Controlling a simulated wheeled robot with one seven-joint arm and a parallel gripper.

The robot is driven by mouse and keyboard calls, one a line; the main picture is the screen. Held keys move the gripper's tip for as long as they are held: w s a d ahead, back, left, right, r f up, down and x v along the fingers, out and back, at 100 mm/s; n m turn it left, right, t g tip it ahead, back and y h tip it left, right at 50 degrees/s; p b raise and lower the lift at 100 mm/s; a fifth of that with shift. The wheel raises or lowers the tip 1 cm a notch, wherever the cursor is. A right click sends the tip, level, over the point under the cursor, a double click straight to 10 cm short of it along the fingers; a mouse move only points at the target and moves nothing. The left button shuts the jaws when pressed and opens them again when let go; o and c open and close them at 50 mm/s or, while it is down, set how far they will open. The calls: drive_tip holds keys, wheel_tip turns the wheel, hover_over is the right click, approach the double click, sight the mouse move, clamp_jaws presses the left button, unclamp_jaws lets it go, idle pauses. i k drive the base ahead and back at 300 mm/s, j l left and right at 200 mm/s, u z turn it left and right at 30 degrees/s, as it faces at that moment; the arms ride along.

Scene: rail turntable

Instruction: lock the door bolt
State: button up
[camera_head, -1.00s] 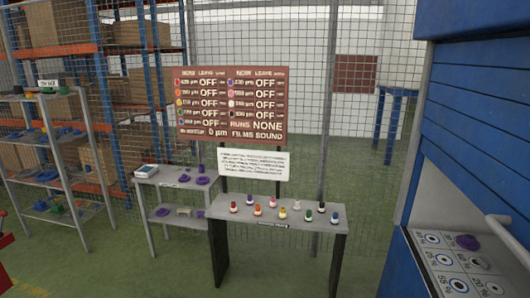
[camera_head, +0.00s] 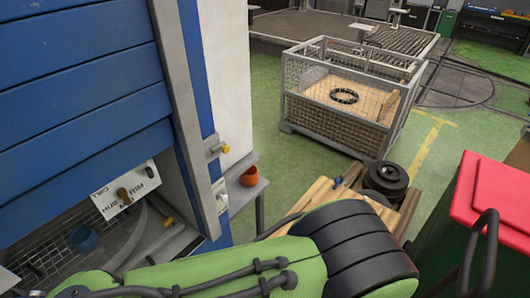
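A blue slatted door or shutter (camera_head: 80,85) fills the left side, with an open bay below it. My green and black arm crosses the bottom of the view. My gripper is not in view.
An orange pot (camera_head: 249,176) is right of the upright. A wire crate (camera_head: 340,117), black discs (camera_head: 385,181) and a red-topped bin (camera_head: 495,205) stand right. Green floor lies between.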

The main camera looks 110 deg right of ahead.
sight(225, 148)
drive_tip(key=z, duration=3.35)
